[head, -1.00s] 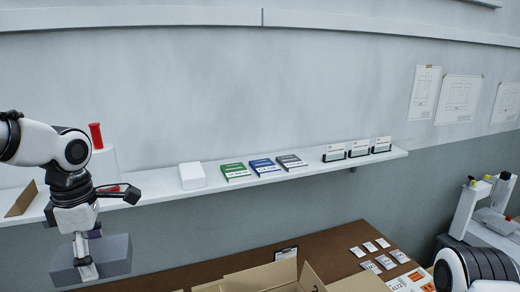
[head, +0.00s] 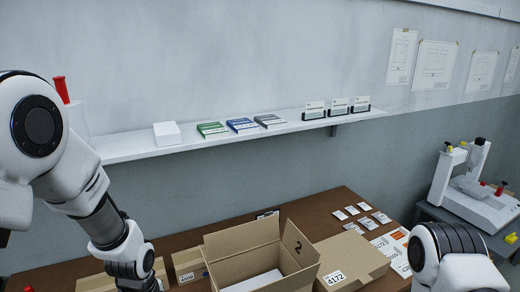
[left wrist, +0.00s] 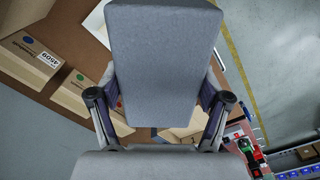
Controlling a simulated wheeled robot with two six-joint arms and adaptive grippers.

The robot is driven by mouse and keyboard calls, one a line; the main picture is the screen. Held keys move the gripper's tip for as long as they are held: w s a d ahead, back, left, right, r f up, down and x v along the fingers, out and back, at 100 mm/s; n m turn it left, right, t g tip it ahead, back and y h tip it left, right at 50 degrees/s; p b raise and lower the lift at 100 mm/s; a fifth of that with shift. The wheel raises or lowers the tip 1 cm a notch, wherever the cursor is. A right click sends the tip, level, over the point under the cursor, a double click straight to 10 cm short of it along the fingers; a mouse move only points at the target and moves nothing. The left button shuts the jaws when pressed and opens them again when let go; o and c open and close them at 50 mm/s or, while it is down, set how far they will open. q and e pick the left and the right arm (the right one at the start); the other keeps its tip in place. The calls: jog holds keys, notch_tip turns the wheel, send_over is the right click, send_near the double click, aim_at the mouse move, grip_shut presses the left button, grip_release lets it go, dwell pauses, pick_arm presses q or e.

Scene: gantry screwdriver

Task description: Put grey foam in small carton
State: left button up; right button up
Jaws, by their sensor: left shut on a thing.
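A grey foam block (left wrist: 163,60) fills the middle of the left wrist view. My left gripper (left wrist: 160,108) is shut on it, with one finger at each side. In the head view my left arm reaches down past the bottom edge, so its gripper and the foam are hidden there. An open carton (head: 222,246) marked 2 stands on the brown table with its flaps up and something white inside. I cannot tell whether it is the small carton. My right arm shows at the lower right, but its gripper is out of view.
A closed carton (head: 352,252) labelled 4172 stands right of the open one. More cartons show at the left in the left wrist view (left wrist: 35,60). Small packets (head: 352,210) lie at the back of the brown table (head: 325,213). A wall shelf (head: 150,153) runs above.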

pick_arm(q)
jog(key=w+d+f+m, duration=0.5)
jog(key=f+m, duration=0.1)
jog(key=m, duration=0.9)
jog(key=shift+w+d+m+b, duration=0.2)
jog(key=shift+w+m+b, duration=0.1)
jog(key=shift+m+b, duration=0.1)
